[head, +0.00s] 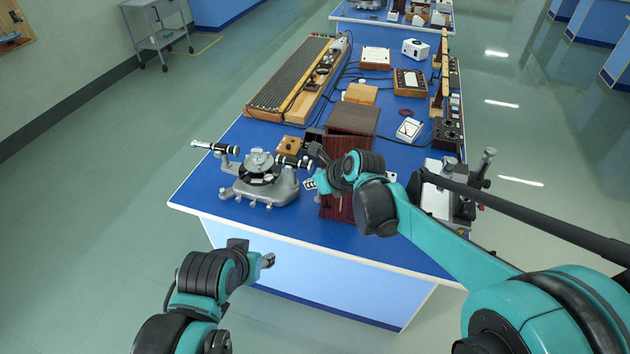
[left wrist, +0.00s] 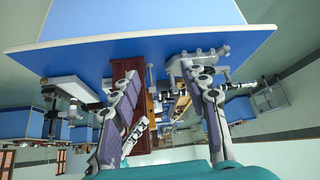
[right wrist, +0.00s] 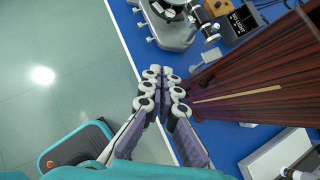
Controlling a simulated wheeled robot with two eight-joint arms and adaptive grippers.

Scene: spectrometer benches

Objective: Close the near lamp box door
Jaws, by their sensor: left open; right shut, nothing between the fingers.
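The lamp box (head: 352,120) is a dark red-brown wooden box near the front edge of the blue bench. In the right wrist view its wood-grained side (right wrist: 255,70) fills the right, with a thin pale strip along it. My right arm covers part of the box in the head view, and I cannot tell how far its door stands open. My right gripper (head: 311,182) is shut and empty, just left of the box; its fingertips (right wrist: 166,78) show apart from the wood. My left gripper (head: 267,261) is open and empty, in front of the bench and below its top.
A grey spectrometer (head: 262,180) with a round table and black telescope tubes stands close left of the box. A small wooden block (head: 290,145) lies behind it. Instruments and cables crowd the bench's far part. A white-topped device (head: 437,190) stands on the right.

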